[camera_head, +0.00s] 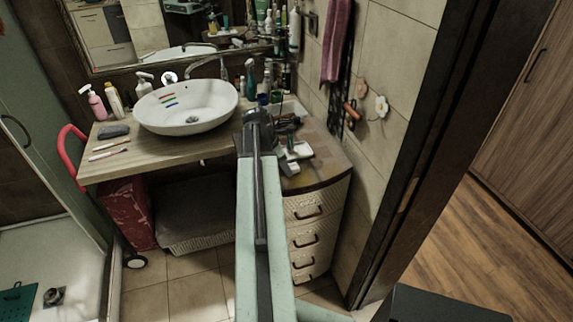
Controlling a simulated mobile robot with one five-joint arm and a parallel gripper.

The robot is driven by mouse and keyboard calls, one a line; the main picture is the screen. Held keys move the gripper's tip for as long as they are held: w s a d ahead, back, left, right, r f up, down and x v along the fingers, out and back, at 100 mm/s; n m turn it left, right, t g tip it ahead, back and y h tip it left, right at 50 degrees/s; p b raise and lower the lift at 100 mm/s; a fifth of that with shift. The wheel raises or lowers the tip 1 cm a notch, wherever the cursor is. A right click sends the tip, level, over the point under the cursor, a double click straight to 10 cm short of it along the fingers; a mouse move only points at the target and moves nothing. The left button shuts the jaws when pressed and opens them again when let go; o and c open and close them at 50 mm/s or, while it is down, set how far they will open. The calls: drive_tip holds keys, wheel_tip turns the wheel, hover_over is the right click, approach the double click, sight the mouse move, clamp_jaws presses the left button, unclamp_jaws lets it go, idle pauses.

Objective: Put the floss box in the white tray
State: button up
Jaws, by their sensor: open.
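My arm reaches up the middle of the picture to the counter. My gripper (257,117) is at its far end, over the counter just right of the basin. It is open, its fingers small and dark, and I see nothing held between them. A small pale tray-like thing (299,151) lies on the counter to the right of my arm. It may be the white tray. A small whitish box (290,168) lies just in front of it, close to my arm, and may be the floss box. My arm hides part of this area.
The white vessel basin (187,106) stands left of my gripper on the wooden counter (160,153). Soap bottles (97,103) and toothbrushes (108,152) are at the left. Dark items (287,123) and bottles crowd the back right. A drawer cabinet (318,215) is below right.

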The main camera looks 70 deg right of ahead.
drive_tip(key=p+v, duration=1.1)
drive_tip(key=v, duration=0.1)
drive_tip(key=shift+r, duration=0.15)
